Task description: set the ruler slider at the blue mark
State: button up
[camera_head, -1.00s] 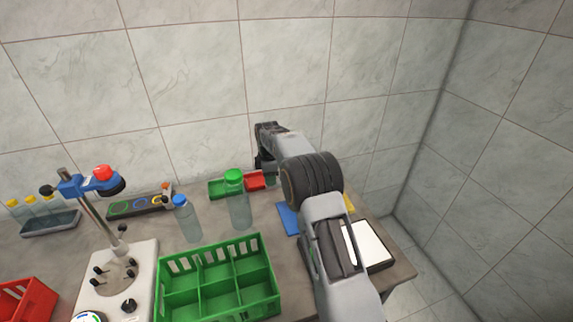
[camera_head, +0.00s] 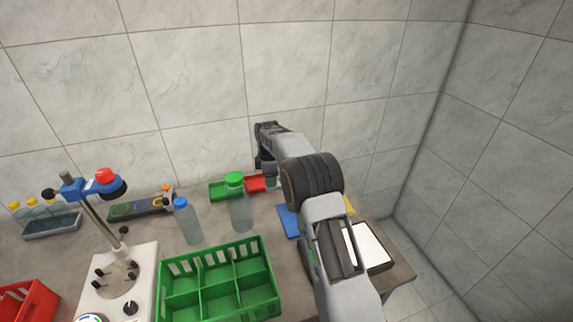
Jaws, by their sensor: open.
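My gripper (camera_head: 262,163) is at the far end of my arm, near the back wall and above the red tray. It is small and dark in this view, and its jaws are open. I cannot make out the ruler, its slider or the blue mark. My arm covers part of the table's right side. A flat blue piece (camera_head: 288,221) shows beside my arm, and I cannot tell what it is.
A green divided crate (camera_head: 218,243) stands in front, with a blue-capped bottle (camera_head: 188,222) and a green-capped bottle (camera_head: 240,208) behind it. Green (camera_head: 220,191) and red (camera_head: 257,183) trays lie at the back. A stand (camera_head: 92,210) is left; a white-topped pad (camera_head: 366,245) is right.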

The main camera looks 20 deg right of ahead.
notch_tip(320, 180, up, 7)
jog(key=p, duration=0.4)
jog(key=shift+f+p, duration=0.1)
jog(key=shift+p, duration=0.3)
jog(key=shift+w+f+m, duration=0.1)
jog(key=shift+f+m, duration=0.15)
jog(key=shift+m, duration=0.75)
jog(key=shift+s+f+m, duration=0.3)
jog(key=shift+f+m, duration=0.1)
jog(key=shift+f, duration=0.15)
jog(key=shift+s+f+m, duration=0.3)
jog(key=shift+f+m, duration=0.1)
jog(key=shift+f, duration=0.1)
jog(key=s+r+m+t, duration=0.1)
jog(key=s+r+m, duration=0.3)
jog(key=s, duration=0.7)
jog(key=s+r+m+t, duration=0.2)
jog(key=s+r+m, duration=0.2)
jog(key=s, duration=0.7)
jog(key=s+r+m+t, duration=0.1)
jog(key=s+r+m, duration=0.3)
jog(key=s, duration=0.7)
jog(key=shift+r+m+t, duration=0.4)
jog(key=shift+r, duration=0.4)
